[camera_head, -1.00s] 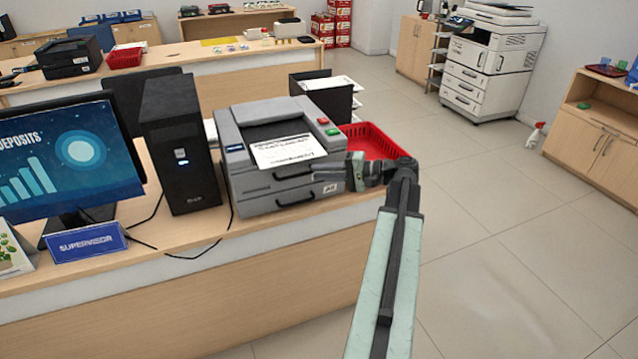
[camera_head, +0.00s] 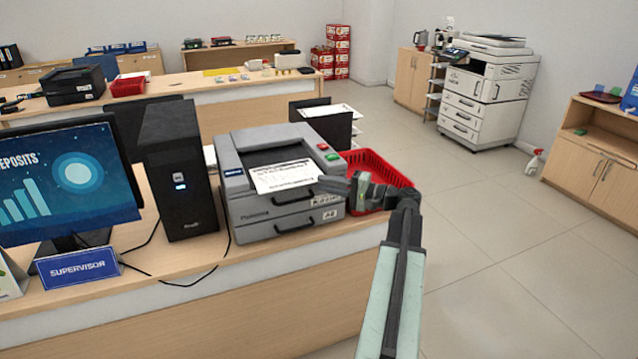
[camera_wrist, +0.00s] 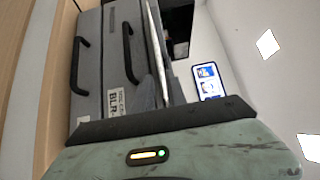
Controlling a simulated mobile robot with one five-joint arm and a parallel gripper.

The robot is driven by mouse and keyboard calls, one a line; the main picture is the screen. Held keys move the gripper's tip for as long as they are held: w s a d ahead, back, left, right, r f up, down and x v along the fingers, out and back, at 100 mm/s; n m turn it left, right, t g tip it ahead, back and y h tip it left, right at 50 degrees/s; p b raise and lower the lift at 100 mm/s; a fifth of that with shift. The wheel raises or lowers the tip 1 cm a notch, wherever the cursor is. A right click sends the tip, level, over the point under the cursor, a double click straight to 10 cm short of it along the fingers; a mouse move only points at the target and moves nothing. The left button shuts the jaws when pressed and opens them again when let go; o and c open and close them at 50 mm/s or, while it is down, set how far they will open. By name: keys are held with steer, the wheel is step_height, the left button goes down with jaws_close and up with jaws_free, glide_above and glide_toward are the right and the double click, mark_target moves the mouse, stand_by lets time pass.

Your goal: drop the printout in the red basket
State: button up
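The printout (camera_head: 284,177) is a white sheet with dark print, lying in the top tray of the grey printer (camera_head: 285,222) on the counter. My gripper (camera_head: 326,184) is at the sheet's right end, by the printer's front right corner. In the wrist view the sheet shows edge-on as a thin white strip (camera_wrist: 156,50), running down to between the dark fingers (camera_wrist: 162,92). Whether the fingers press on it cannot be told. The red basket (camera_head: 392,170) stands right of the printer, behind my gripper and partly hidden by it.
A black computer tower (camera_head: 180,172), a monitor (camera_head: 66,185) and a blue supervisor sign (camera_head: 78,267) stand left of the printer. A cable lies on the counter. Open floor (camera_head: 490,230) lies to the right. Another red basket (camera_head: 128,86) sits on the far desk.

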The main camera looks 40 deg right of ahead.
steer(key=shift+x, duration=0.75)
steer(key=c, duration=0.4)
jaws_close()
steer(key=shift+r, duration=0.1)
steer(key=s+d+r+p, duration=0.2)
steer(key=s+r+p, duration=0.1)
steer(key=s, duration=0.3)
steer(key=s+d+r+p, duration=0.3)
steer(key=s+r+p, duration=0.1)
steer(key=s, duration=0.3)
steer(key=shift+d, duration=0.2)
steer(key=shift+r, duration=0.15)
